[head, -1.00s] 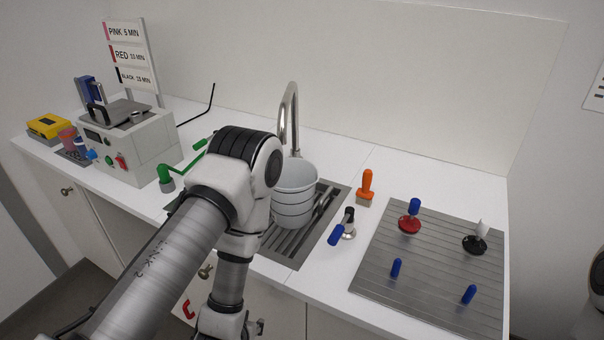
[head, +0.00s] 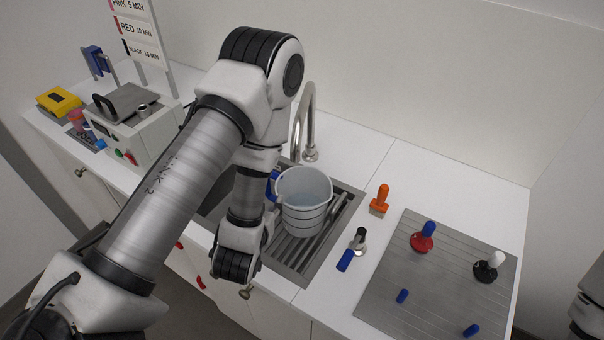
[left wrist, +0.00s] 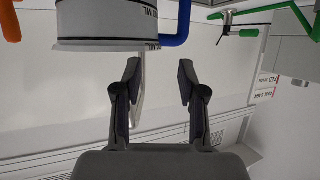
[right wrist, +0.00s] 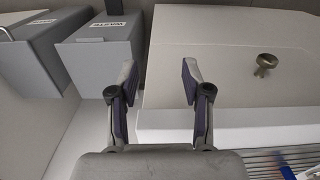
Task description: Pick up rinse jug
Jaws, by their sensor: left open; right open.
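The rinse jug (head: 304,200) is a pale grey-white bucket-like vessel with dark rings. It stands upright in the sink, and its blue handle (head: 272,186) shows at its left side. My left arm's wrist stands left of and in front of the jug in the head view; its fingers are hidden there. In the left wrist view my left gripper (left wrist: 158,78) is open and empty. That view is upside down, with the jug (left wrist: 105,25) and blue handle (left wrist: 178,25) at its top, beyond the fingertips. My right gripper (right wrist: 158,72) is open and empty, facing a cabinet front.
The tap (head: 309,125) rises behind the jug. A ribbed grey mat (head: 440,300) holds several small tools. Grey bins (right wrist: 100,55) are near my right gripper.

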